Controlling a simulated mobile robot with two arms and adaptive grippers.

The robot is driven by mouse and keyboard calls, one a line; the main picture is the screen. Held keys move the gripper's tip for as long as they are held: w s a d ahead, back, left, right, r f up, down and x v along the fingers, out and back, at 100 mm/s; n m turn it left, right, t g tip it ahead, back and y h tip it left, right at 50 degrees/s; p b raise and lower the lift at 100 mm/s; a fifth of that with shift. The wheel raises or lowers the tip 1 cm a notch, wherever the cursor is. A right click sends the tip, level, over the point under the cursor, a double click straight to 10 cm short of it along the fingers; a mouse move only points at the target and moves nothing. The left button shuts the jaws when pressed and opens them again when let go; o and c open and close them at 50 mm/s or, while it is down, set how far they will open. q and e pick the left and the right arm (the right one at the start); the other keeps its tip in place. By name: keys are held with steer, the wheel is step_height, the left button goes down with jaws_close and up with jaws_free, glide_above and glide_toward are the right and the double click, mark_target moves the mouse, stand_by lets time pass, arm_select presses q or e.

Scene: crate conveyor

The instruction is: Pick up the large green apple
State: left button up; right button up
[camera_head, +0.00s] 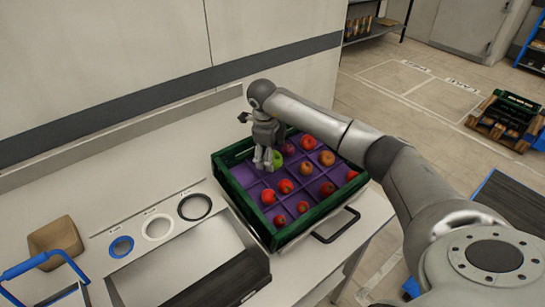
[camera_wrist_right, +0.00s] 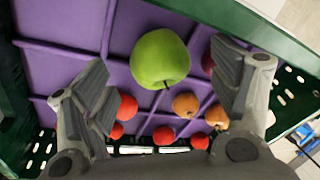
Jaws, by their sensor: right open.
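A large green apple (camera_wrist_right: 160,59) lies in a purple divided tray inside a green crate (camera_head: 230,196). In the head view the apple (camera_head: 277,158) shows beside the fingers, near the crate's back corner. My right gripper (camera_head: 265,165) points down over the tray. In the right wrist view the open right gripper (camera_wrist_right: 165,90) has a finger on each side of the apple, apart from it, with nothing held. My left gripper is not in view.
Several red and orange apples (camera_head: 307,142) sit in the other compartments. The crate stands on a white counter, with a black handle (camera_head: 335,228) at its front. Three rings (camera_head: 158,227), a metal tray (camera_head: 185,260) and a brown container (camera_head: 55,240) lie to the left. A wall runs behind.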

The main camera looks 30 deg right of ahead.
steer(key=p+x, duration=0.1)
steer(key=x, duration=0.1)
steer(key=shift+f, duration=0.5)
steer(key=shift+c, duration=1.1)
steer(key=c, duration=0.5)
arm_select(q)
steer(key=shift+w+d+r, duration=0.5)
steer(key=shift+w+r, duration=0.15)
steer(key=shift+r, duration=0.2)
arm_select(e)
steer(key=c, duration=0.5)
